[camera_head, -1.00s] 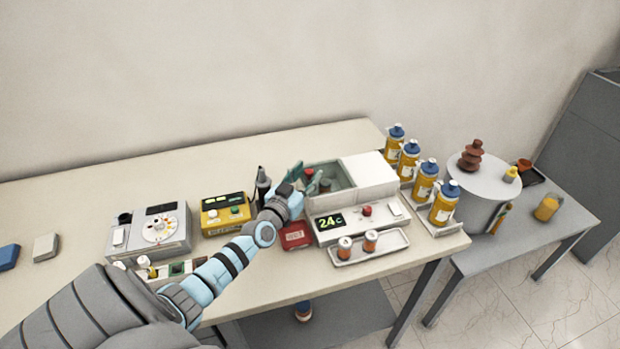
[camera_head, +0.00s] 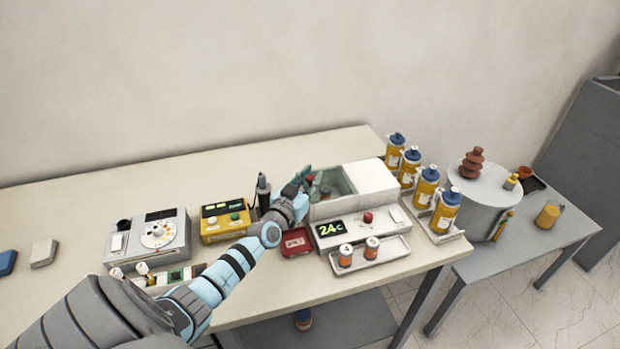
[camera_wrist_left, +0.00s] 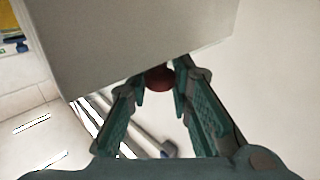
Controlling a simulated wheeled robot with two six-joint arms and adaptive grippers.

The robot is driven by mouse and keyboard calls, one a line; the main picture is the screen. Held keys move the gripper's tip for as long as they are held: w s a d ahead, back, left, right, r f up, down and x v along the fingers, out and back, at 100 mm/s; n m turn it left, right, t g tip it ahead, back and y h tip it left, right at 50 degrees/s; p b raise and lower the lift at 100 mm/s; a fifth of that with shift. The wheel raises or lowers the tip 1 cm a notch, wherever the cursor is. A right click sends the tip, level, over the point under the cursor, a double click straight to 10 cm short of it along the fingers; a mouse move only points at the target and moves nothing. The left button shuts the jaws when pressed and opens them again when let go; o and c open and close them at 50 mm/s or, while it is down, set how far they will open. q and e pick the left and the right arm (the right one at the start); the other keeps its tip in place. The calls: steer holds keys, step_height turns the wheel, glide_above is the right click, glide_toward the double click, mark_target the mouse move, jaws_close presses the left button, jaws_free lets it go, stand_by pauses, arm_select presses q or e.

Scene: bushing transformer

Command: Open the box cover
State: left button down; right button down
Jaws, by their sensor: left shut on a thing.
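The white box (camera_head: 372,184) with a green "24c" display (camera_head: 330,229) stands near the table's right end. Its left part shows an open-looking greenish basin (camera_head: 346,180). My left gripper (camera_head: 309,182) is at the basin's left side, shut on a small dark red knob. In the left wrist view the knob (camera_wrist_left: 159,78) sits between the fingertips, close to a large pale panel (camera_wrist_left: 130,40). How the knob joins the cover is hidden by my fingers. My right gripper is not in view.
Yellow bottles with blue caps (camera_head: 427,186) stand close to the box's right. A tray with two small jars (camera_head: 371,248) is in front. A red case (camera_head: 296,242), a dark upright tool (camera_head: 263,193) and a yellow meter (camera_head: 224,219) are near my arm.

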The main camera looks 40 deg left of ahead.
mark_target(323, 182)
arm_select(q)
steer(key=w+d, duration=0.2)
steer(key=w, duration=0.1)
steer(key=shift+w+d, duration=0.1)
steer(key=c, duration=1.5)
jaws_free()
steer(key=shift+o, duration=0.2)
